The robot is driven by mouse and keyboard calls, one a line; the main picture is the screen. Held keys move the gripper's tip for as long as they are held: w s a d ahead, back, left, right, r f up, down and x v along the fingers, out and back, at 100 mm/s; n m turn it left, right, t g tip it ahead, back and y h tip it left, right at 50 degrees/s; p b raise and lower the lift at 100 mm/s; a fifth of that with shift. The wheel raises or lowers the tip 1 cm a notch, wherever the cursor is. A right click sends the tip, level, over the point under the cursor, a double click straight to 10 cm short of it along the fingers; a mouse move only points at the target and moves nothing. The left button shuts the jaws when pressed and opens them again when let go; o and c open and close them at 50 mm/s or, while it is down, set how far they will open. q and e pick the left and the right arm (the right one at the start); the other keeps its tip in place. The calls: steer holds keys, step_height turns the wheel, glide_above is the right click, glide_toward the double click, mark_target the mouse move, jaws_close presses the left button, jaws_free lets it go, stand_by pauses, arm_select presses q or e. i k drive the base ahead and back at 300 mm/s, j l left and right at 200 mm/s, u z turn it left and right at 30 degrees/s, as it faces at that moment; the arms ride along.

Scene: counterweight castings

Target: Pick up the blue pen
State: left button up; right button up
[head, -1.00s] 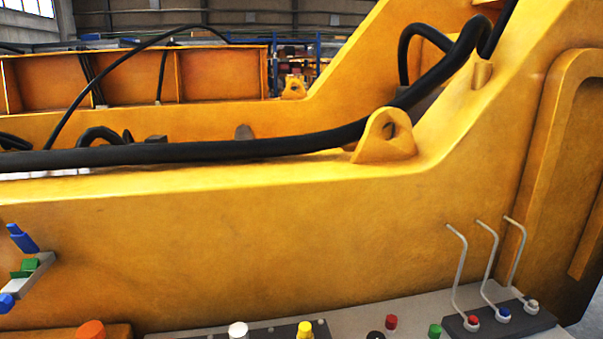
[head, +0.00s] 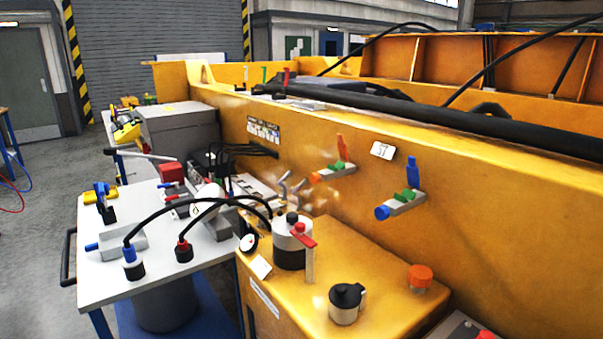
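I cannot make out a blue pen for certain in the head view. Small blue parts show: a blue-handled valve (head: 403,197) on the yellow side wall, a blue-collared hose fitting (head: 133,262) on the white cart, and a grey block with a blue end (head: 119,243) near the cart's left edge. Neither of my grippers is in view.
A white-topped cart (head: 110,282) with hoses and tools stands left of a yellow cabinet (head: 345,245) bearing a black-and-white canister (head: 291,243) and a black-lidded pot (head: 346,303). A large yellow frame (head: 480,215) fills the right. Grey floor (head: 45,225) is open at left.

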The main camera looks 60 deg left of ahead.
mark_target(95, 185)
steer(key=k+j+u, duration=0.15)
steer(key=k+u, duration=0.35)
steer(key=k, duration=0.15)
steer(key=j+u, duration=0.15)
steer(key=u, duration=2.3)
steer(key=l, duration=0.1)
